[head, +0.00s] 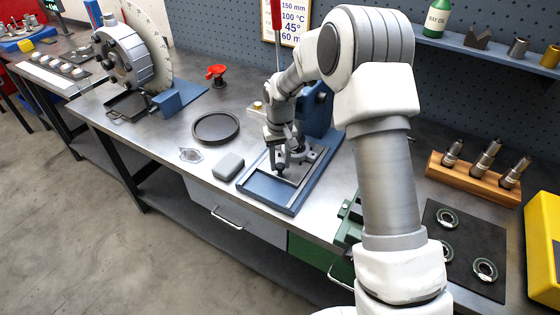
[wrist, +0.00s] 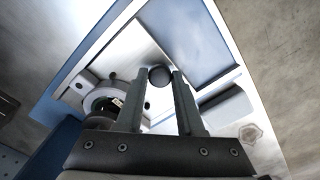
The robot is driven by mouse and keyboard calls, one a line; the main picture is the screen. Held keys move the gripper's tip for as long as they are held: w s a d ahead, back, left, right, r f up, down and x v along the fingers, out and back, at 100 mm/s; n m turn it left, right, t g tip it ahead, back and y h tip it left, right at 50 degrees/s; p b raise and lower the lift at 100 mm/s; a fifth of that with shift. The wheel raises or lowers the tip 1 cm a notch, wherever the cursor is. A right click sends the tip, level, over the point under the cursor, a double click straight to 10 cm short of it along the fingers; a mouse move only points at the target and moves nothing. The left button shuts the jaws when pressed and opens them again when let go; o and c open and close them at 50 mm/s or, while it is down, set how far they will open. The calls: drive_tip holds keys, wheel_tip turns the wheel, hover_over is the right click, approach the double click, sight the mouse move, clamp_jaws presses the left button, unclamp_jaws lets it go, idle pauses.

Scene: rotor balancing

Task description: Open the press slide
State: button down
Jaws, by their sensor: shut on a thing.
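The press (head: 318,112) stands on the bench, its blue column partly hidden behind my arm. My gripper (head: 281,168) points down over the slide. In the wrist view my gripper (wrist: 160,74) has its two fingers on either side of a dark round knob (wrist: 160,77), shut on it. The slide plate (wrist: 128,62) lies under the knob, with a ring-shaped fixture (wrist: 103,99) on it.
A grey rounded box (head: 228,166) and a dark round tray (head: 215,128) lie left of the press. A wooden block with metal tools (head: 475,178) and a dark mat with rings (head: 455,262) are at right.

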drive_tip(key=shift+a, duration=0.1)
drive_tip(key=s+a+b, duration=0.1)
drive_tip(key=s+a, duration=0.1)
drive_tip(key=s, duration=0.1)
drive_tip(key=s+a, duration=0.2)
drive_tip(key=s, duration=0.2)
drive_tip(key=s+a+b, duration=0.1)
drive_tip(key=s+a, duration=0.2)
drive_tip(key=s, duration=0.1)
drive_tip(key=shift+a+r+b, duration=0.1)
drive_tip(key=shift+b, duration=0.2)
drive_tip(key=c, duration=0.5)
unclamp_jaws()
wheel_tip(320, 180, up, 17)
drive_tip(key=shift+r+p, duration=0.2)
drive_tip(key=shift+p, duration=0.4)
